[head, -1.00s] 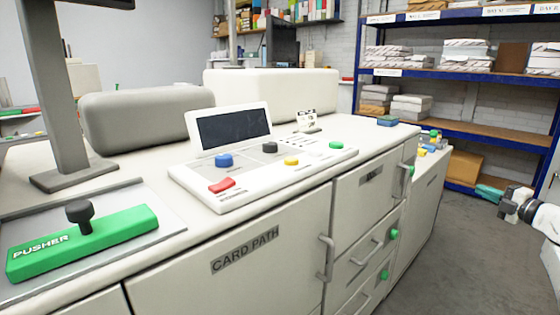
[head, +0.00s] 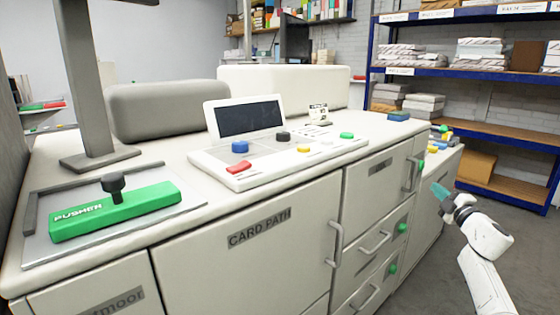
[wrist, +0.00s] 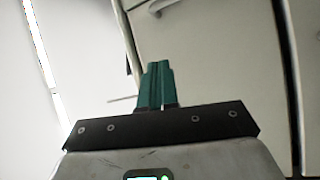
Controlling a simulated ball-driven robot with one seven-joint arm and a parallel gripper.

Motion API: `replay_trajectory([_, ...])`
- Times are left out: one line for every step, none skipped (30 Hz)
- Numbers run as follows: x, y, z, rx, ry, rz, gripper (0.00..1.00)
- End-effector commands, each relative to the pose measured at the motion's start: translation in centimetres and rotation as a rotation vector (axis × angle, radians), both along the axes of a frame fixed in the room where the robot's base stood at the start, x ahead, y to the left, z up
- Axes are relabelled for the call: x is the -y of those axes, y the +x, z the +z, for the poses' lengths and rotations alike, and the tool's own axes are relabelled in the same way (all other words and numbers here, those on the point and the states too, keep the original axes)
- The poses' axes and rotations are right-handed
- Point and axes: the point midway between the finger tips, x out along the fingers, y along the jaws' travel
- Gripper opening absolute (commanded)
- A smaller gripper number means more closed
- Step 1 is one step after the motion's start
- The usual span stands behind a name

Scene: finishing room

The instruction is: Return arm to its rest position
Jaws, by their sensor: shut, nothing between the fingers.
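My gripper (head: 440,191) is at the right of the head view, at the end of my white arm, in front of the drawer side of the white machine (head: 180,235). Its teal fingers point up and to the left. In the wrist view the two teal fingers of my gripper (wrist: 157,68) are together with nothing between them. Behind them are pale cabinet faces. I cannot tell how far the fingertips are from the panels.
The machine's top holds a control panel (head: 210,163) with coloured buttons and a green pusher bar (head: 140,208). Handles (head: 335,243) stick out from its front. Blue shelving (head: 465,79) stands at the back right. Grey floor (head: 533,240) is clear at the right.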

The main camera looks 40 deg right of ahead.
Motion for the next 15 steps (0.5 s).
replay_trajectory([-1.8, 2.6, -1.6, 0.037, 0.041, -0.008, 0.00])
replay_trajectory([-2.7, 3.8, -2.4, 0.059, 0.069, -0.023, 0.00])
replay_trajectory([-4.1, 5.5, -3.6, 0.091, 0.114, -0.042, 0.00])
replay_trajectory([-5.3, 6.7, -4.5, 0.114, 0.154, -0.058, 0.00])
replay_trajectory([-6.6, 7.7, -5.6, 0.134, 0.197, -0.075, 0.00])
replay_trajectory([-8.3, 9.0, -7.1, 0.158, 0.256, -0.096, 0.00])
replay_trajectory([-9.7, 9.8, -8.3, 0.172, 0.303, -0.113, 0.00])
replay_trajectory([-11.1, 10.5, -9.5, 0.183, 0.351, -0.129, 0.00])
replay_trajectory([-13.1, 11.4, -11.2, 0.193, 0.418, -0.150, 0.00])
replay_trajectory([-14.5, 11.9, -12.5, 0.197, 0.468, -0.164, 0.00])
replay_trajectory([-16.0, 12.2, -13.8, 0.199, 0.518, -0.178, 0.00])
replay_trajectory([-17.9, 12.6, -15.4, 0.197, 0.581, -0.196, 0.00])
replay_trajectory([-19.4, 12.8, -16.6, 0.192, 0.627, -0.208, 0.00])
replay_trajectory([-20.9, 13.0, -17.8, 0.185, 0.671, -0.220, 0.00])
replay_trajectory([-22.9, 13.1, -19.4, 0.173, 0.730, -0.234, 0.00])
